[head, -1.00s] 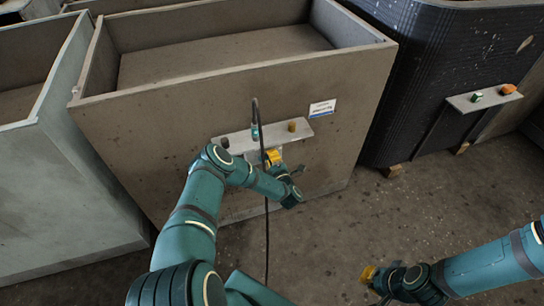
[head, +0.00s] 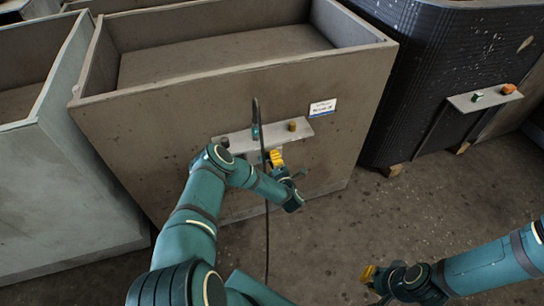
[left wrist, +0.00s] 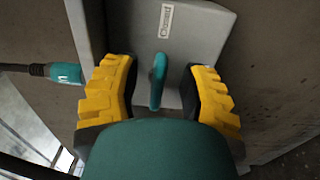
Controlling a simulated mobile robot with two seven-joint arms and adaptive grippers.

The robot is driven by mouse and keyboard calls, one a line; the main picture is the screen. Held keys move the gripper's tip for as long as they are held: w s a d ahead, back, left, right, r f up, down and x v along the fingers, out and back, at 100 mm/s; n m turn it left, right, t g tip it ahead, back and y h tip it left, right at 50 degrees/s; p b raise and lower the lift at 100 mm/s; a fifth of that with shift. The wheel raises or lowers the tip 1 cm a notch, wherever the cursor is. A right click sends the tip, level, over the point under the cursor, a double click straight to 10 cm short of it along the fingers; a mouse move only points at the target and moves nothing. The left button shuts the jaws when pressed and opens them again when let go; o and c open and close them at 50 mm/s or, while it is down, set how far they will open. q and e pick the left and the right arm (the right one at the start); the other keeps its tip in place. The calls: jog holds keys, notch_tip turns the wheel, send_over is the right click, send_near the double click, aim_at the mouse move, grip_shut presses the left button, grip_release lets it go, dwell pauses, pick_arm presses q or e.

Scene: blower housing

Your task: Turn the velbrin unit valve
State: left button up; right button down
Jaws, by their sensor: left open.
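A teal valve handle (left wrist: 158,80) stands on a grey housing (left wrist: 185,35) in the left wrist view. My left gripper (left wrist: 165,90) is open, with one yellow finger on each side of the handle and a visible gap to both. In the head view my left gripper (head: 277,158) is just below the grey shelf (head: 240,143) on the front of the brown bin (head: 200,100); my arm hides the handle there. My right gripper (head: 369,274) is low at the right, away from the bin; whether its fingers are apart is unclear.
A dark cable with a teal connector (head: 256,132) hangs in front of the shelf; the connector (left wrist: 66,72) also shows beside the left finger. A brass knob (head: 292,126) sits on the shelf. A black ribbed bin (head: 425,70) stands right. Floor between is clear.

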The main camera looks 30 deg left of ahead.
pick_arm(q)
jog(key=v, duration=0.5)
jog(key=shift+s+d, duration=0.3)
jog(key=shift+w, duration=0.1)
jog(key=s+d+r+m+h, duration=0.1)
jog(key=d+r+m+h, duration=0.2)
jog(key=d+m+h, duration=1.25)
jog(key=s+d+r+m+g, duration=0.1)
jog(key=s+d+m+g, duration=0.1)
jog(key=s, duration=0.5)
jog(key=s+d+r+m+g+h, duration=0.1)
jog(key=s+m+g, duration=0.3)
jog(key=s, duration=0.4)
jog(key=s+d+r+m+g+h, duration=0.1)
jog(key=s+d+r+m+g, duration=0.1)
jog(key=s+m+g, duration=0.2)
jog(key=s, duration=0.3)
jog(key=shift+s+d+m, duration=0.3)
jog(key=shift+m, duration=0.05)
jog(key=shift+r, duration=0.1)
